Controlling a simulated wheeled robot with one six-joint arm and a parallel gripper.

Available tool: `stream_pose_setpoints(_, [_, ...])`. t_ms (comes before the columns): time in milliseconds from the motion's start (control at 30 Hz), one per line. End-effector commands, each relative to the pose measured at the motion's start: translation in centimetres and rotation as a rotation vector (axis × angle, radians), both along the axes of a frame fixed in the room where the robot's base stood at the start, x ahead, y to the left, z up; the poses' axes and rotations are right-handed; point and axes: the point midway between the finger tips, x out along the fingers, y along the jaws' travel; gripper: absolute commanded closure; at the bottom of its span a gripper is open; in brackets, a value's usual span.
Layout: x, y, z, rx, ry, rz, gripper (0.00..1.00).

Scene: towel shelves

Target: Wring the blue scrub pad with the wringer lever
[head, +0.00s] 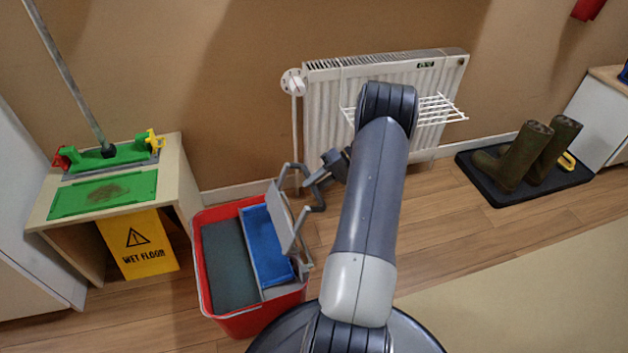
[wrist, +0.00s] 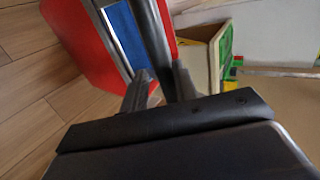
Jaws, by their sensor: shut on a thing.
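The blue scrub pad (head: 264,246) lies in the wringer on the right side of a red bucket (head: 200,275). In the wrist view the pad (wrist: 124,36) shows as a blue strip. The grey wringer lever (head: 287,222) stands up at the bucket's right side, tilted. In the wrist view a dark bar, which looks like the lever (wrist: 152,38), runs between my fingers. My gripper (head: 310,188) is shut on the lever near its upper end. The exact contact is partly hidden by the fingers.
Dark water fills the bucket's left part. Left of it stands a wooden bench (head: 184,185) with a green mop pad and a yellow wet-floor sign (head: 138,245). A radiator (head: 330,120) with a white rack is behind. Boots (head: 525,155) stand on a black tray at right.

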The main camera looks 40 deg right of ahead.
Motion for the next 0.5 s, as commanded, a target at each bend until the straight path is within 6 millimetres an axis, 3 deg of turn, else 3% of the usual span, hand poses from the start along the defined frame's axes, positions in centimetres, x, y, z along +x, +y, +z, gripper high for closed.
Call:
stream_pose_setpoints(200, [-0.02,-0.04,-0.11,-0.002,0.001,-0.001,0.62])
stream_pose_setpoints(500, [-0.06,-0.53,0.50,-0.003,-0.003,-0.004,0.62])
